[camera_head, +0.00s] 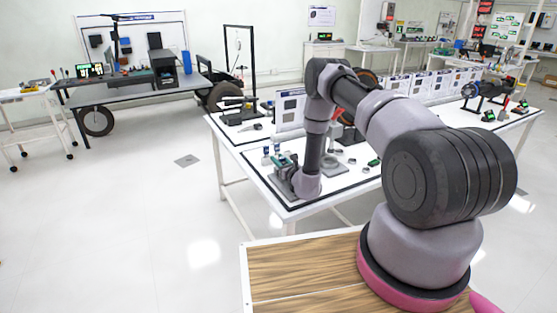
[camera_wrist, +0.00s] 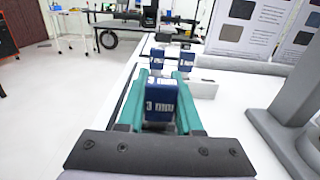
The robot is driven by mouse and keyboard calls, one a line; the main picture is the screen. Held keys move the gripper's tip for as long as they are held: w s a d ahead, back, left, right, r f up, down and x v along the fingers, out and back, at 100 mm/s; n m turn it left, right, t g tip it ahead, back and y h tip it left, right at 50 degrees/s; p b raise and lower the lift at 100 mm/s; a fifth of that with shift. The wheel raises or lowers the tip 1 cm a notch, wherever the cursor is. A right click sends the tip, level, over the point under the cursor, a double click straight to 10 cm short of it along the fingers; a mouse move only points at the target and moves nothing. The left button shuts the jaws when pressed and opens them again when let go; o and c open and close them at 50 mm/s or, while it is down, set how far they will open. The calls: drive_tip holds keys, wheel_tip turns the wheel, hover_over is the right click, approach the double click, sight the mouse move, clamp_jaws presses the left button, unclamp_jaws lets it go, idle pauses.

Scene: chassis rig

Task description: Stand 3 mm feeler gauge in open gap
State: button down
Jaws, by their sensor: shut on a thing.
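My gripper (camera_wrist: 162,77) has teal fingers and is shut on a dark blue block marked "3 mm", the 3 mm feeler gauge (camera_wrist: 161,104), in the wrist view. The gauge looks upright between the fingers; its lower part is hidden. Just beyond stand two more blue marked gauges (camera_wrist: 157,60) and (camera_wrist: 187,61), beside a pale grey block (camera_wrist: 203,89). In the head view my gripper (camera_head: 284,161) is low over the near left corner of the white table (camera_head: 301,208), largely hidden by my arm. I cannot make out the open gap in either view.
A grey stand (camera_wrist: 291,112) is close on the right in the wrist view, with upright display panels (camera_wrist: 250,27) behind. Small parts and a grey round-based piece (camera_head: 333,168) lie to the right on the table. The floor left of the table is clear.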

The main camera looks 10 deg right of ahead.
drive_tip(key=c, duration=0.5)
unclamp_jaws()
